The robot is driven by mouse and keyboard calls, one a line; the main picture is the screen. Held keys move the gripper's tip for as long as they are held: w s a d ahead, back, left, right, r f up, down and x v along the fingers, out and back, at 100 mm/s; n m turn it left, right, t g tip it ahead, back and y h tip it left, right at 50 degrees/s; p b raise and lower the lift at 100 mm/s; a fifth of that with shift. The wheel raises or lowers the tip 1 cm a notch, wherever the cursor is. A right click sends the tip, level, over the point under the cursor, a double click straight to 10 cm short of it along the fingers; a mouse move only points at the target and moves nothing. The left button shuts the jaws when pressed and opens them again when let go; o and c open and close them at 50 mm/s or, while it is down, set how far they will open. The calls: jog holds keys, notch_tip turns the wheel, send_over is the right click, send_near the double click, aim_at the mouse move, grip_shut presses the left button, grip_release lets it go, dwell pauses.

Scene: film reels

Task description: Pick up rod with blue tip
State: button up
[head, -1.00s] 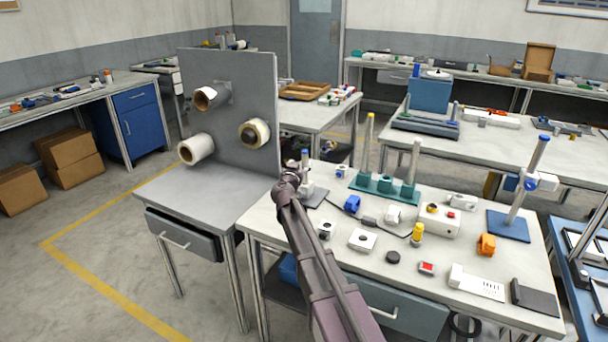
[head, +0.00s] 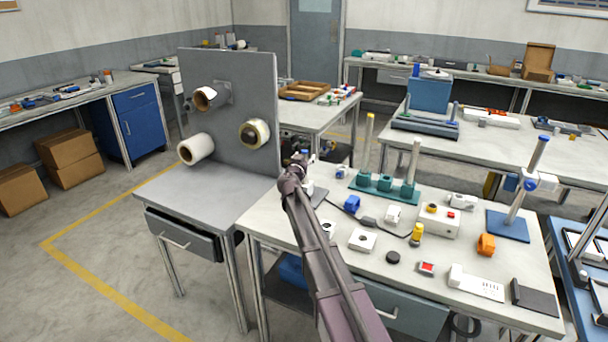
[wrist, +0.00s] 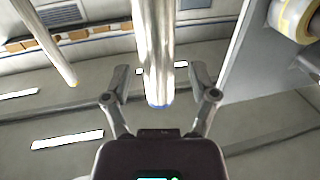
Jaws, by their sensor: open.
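In the wrist view a shiny pale rod with a blue tip (wrist: 155,50) runs down from the top edge, its blue end toward my gripper's palm. My gripper (wrist: 158,78) is open, with one finger on each side of the rod; contact is not visible. In the head view my gripper (head: 304,163) is at the left end of the near workbench, and my arm hides most of this rod. A yellow-tipped rod (head: 368,143) stands on a teal base (head: 384,187); a yellow-orange-tipped rod also shows in the wrist view (wrist: 48,42).
A pale rod (head: 413,160) stands on the same teal base. Another blue-tipped post (head: 528,178) stands on a blue plate at the right. A grey upright panel (head: 228,110) with film reels is left of my gripper. Small parts cover the near workbench (head: 320,252).

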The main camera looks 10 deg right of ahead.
jog(key=shift+w, duration=0.1)
dwell(0.5)
grip_shut()
